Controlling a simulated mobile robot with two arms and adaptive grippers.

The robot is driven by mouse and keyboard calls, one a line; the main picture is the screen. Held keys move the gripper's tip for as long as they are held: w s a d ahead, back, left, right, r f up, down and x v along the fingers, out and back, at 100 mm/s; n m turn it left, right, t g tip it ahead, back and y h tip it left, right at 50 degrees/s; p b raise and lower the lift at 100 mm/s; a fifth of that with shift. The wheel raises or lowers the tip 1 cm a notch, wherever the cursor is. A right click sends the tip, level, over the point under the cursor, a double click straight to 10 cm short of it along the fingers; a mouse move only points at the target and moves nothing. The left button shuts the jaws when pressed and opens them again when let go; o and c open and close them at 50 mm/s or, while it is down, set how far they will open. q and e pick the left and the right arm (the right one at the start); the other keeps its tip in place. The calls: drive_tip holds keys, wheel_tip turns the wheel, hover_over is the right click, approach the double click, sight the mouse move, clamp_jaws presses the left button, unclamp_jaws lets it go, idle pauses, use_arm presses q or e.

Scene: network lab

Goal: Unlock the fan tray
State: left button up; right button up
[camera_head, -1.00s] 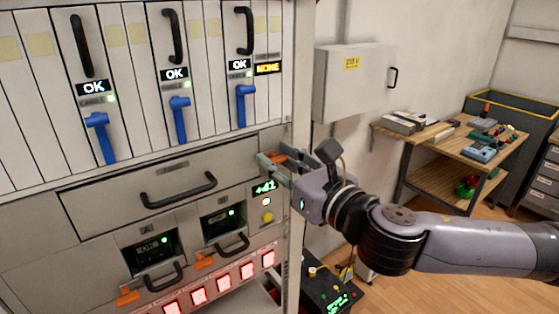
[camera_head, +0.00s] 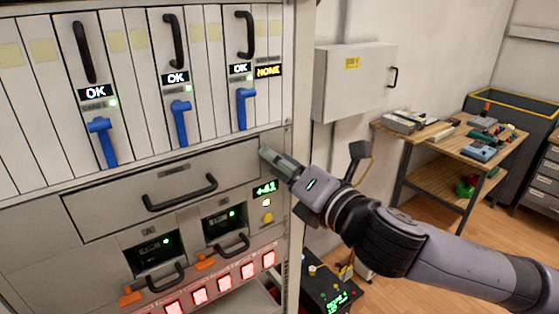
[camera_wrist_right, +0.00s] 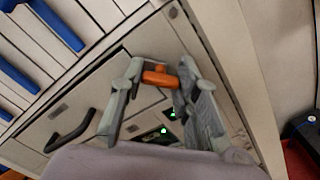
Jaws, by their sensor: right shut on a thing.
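The fan tray (camera_head: 110,205) is a wide grey drawer front with a black bar handle (camera_head: 180,194), flush in the rack below the tall cards. My right gripper (camera_head: 268,157) is at the tray's upper right corner. In the right wrist view its two fingers are shut on a small orange latch (camera_wrist_right: 160,79), which sits between the fingertips. In the head view the gripper hides the latch. The tray's handle also shows in the right wrist view (camera_wrist_right: 70,131). My left gripper is not in view.
Tall cards with blue levers (camera_head: 181,122) stand above the tray. A wall cabinet (camera_head: 350,85) and a workbench (camera_head: 425,148) stand to the right.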

drive_tip(key=m+p, duration=0.1)
drive_tip(key=m, duration=0.3)
drive_tip(key=shift+m, duration=0.3)
drive_tip(key=shift+m+p, duration=0.45)
drive_tip(key=shift+m, duration=1.45)
drive_tip(key=o, duration=1.2)
drive_tip(key=shift+d, duration=0.1)
drive_tip(key=v, duration=0.7)
drive_tip(key=shift+s+d, duration=0.15)
drive_tip(key=shift+s, duration=0.1)
